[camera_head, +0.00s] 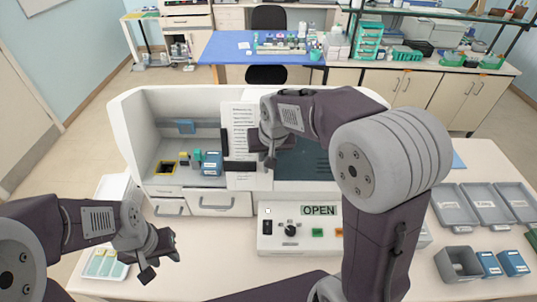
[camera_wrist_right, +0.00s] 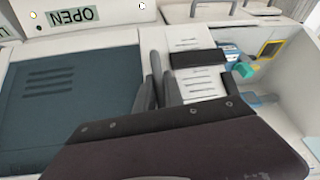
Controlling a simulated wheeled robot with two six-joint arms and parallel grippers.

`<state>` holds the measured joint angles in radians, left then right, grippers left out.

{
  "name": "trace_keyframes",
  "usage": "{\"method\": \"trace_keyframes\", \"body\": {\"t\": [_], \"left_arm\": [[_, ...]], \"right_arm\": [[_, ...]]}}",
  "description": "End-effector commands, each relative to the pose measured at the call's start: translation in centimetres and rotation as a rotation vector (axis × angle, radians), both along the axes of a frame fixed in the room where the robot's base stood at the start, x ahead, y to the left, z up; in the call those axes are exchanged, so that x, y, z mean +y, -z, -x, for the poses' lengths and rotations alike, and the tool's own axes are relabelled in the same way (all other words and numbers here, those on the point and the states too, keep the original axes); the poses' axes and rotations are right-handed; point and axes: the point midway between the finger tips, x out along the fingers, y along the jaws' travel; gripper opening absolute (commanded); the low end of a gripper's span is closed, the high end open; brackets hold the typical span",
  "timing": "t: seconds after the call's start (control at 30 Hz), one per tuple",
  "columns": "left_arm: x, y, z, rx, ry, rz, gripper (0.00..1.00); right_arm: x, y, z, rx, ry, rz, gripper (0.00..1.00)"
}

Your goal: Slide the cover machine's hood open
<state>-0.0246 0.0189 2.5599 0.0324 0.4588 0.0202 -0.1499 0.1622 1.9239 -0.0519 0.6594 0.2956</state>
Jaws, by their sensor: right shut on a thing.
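The cover machine (camera_head: 130,125) is a white box in the middle of the table. Its dark teal hood (camera_head: 310,160), a slotted panel, lies over the right part; the left compartment is uncovered. The hood (camera_wrist_right: 70,85) also fills the left of the right wrist view. My left gripper (camera_head: 160,264) is open and empty, low at the left front, apart from the machine.
A control box (camera_head: 275,238) with an OPEN label stands in front of the machine. A white printed panel (camera_head: 240,125) is left of the hood. Grey trays (camera_head: 455,207) and blue boxes (camera_head: 489,263) are at the right.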

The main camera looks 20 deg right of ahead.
Motion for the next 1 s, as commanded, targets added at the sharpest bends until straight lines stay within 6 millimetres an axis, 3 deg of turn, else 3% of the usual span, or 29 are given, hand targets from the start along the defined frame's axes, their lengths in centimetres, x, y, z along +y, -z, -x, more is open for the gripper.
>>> {"method": "trace_keyframes", "body": {"t": [0.1, 0.13, 0.2, 0.57, 0.83, 1.0], "left_arm": [[0.0, -0.1, 0.0, 0.0, 0.0, 0.0, 0.36], [0.0, -0.1, 0.0, 0.0, 0.0, 0.0, 0.36], [0.0, -0.1, 0.0, 0.0, 0.0, 0.0, 0.36], [0.0, 0.3, 0.0, 0.0, 0.0, 0.0, 0.36], [0.0, 1.7, 0.0, 0.0, 0.0, 0.0, 0.36], [0.0, 2.0, 0.0, 0.0, 0.0, 0.0, 0.36]], "right_arm": [[0.1, -0.3, -0.1, -0.007, -0.002, -0.002, 0.0], [0.1, -0.3, -0.1, -0.007, -0.001, -0.001, 0.18], [0.1, -0.3, -0.1, -0.006, -0.001, -0.001, 0.34], [0.0, -0.6, 0.1, -0.005, -0.001, 0.0, 0.34], [-0.2, -5.8, 2.4, -0.011, -0.002, -0.002, 0.34], [-0.3, -8.1, 3.4, -0.007, -0.002, -0.002, 0.34]]}}
